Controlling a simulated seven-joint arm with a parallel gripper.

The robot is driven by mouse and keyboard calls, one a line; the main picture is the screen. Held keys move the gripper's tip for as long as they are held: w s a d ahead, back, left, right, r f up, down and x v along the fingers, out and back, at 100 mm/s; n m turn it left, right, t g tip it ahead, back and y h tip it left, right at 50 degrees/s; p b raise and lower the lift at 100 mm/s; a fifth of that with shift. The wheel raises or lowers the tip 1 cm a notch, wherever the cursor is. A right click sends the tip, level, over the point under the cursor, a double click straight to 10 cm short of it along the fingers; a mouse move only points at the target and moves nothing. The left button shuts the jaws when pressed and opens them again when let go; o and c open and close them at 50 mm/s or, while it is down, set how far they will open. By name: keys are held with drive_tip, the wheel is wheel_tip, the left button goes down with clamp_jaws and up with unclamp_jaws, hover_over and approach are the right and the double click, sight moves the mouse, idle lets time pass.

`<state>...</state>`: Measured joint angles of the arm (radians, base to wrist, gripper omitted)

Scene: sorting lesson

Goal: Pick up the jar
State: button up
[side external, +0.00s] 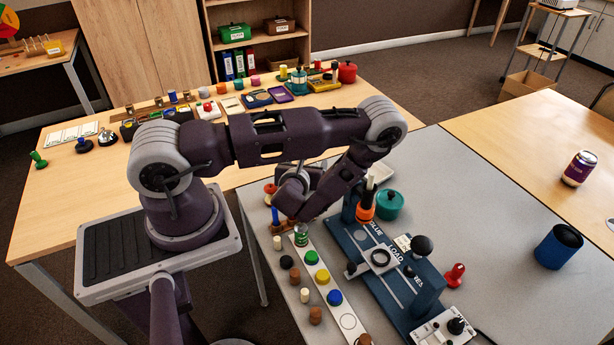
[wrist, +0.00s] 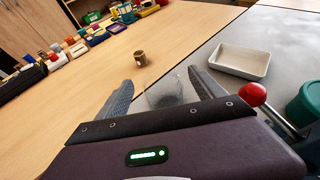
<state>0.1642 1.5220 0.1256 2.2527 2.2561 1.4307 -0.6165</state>
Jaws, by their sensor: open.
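In the wrist view my gripper (wrist: 160,79) is open, with its two grey fingers spread apart. A clear, see-through jar-like vessel (wrist: 164,97) shows between the fingers, near the seam of the wooden and grey surfaces. Its lower part is hidden by my gripper body, and I cannot tell whether the fingers touch it. In the side view my arm hides this vessel and the fingertips. A small brown-gold can (wrist: 139,58) stands beyond the fingers on the wood.
A white tray (wrist: 240,61) and a red knob (wrist: 252,94) lie right of my fingers, with a teal pot (side external: 389,205) nearby. A blue press fixture (side external: 425,300) stands on the grey mat. A purple-labelled can (side external: 579,169) and blue cup (side external: 558,247) stand far right.

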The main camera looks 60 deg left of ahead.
drive_tip(key=x, duration=0.3)
clamp_jaws()
idle(0.3)
